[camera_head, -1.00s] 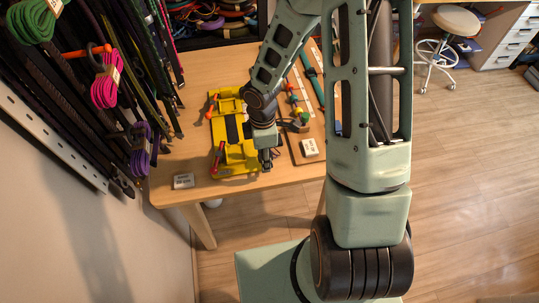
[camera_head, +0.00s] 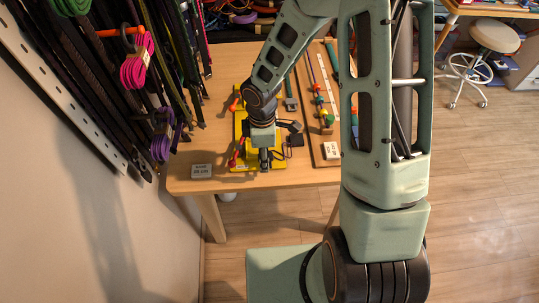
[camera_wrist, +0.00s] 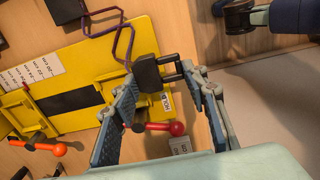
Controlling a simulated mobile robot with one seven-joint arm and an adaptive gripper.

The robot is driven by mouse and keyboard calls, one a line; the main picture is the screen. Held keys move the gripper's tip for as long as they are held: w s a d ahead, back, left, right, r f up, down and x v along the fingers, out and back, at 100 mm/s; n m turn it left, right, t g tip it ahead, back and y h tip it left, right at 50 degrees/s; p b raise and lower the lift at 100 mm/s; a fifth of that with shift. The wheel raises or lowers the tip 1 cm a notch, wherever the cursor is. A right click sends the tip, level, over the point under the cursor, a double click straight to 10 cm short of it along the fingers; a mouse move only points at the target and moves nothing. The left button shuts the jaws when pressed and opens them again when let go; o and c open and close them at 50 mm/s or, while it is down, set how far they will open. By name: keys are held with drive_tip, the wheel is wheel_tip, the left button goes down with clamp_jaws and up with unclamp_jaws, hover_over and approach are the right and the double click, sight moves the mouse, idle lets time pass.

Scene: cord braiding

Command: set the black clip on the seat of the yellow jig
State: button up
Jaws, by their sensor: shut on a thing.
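The yellow jig (camera_wrist: 85,62) lies flat on the table, with a black strip (camera_wrist: 70,101) along its middle. It also shows in the head view (camera_head: 239,118), partly covered by my arm. My gripper (camera_wrist: 163,80) has its two fingers apart around the black clip (camera_wrist: 149,74), a dark block with a loop on its right side. The clip is at the jig's right end in the wrist view; I cannot tell whether it touches the jig. A purple and dark red linked cord (camera_wrist: 121,42) runs up from the clip. In the head view my gripper (camera_head: 265,158) is over the jig's near end.
A red-knobbed lever (camera_wrist: 177,129) and an orange-knobbed lever (camera_wrist: 59,149) sit at the jig. Another dark block (camera_wrist: 64,9) lies beyond it. Cords hang from a rack at left.

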drive_tip(key=shift+a+b, duration=0.3)
drive_tip(key=shift+a, duration=1.15)
drive_tip(key=shift+w+p, duration=0.75)
drive_tip(key=shift+w, duration=2.5)
drive_tip(key=shift+f, duration=0.15)
drive_tip(key=shift+f+b, duration=0.65)
drive_tip(key=shift+b, duration=0.1)
drive_tip(key=shift+f, duration=0.2)
drive_tip(key=o, duration=1.2)
drive_tip(key=shift+c, duration=0.2)
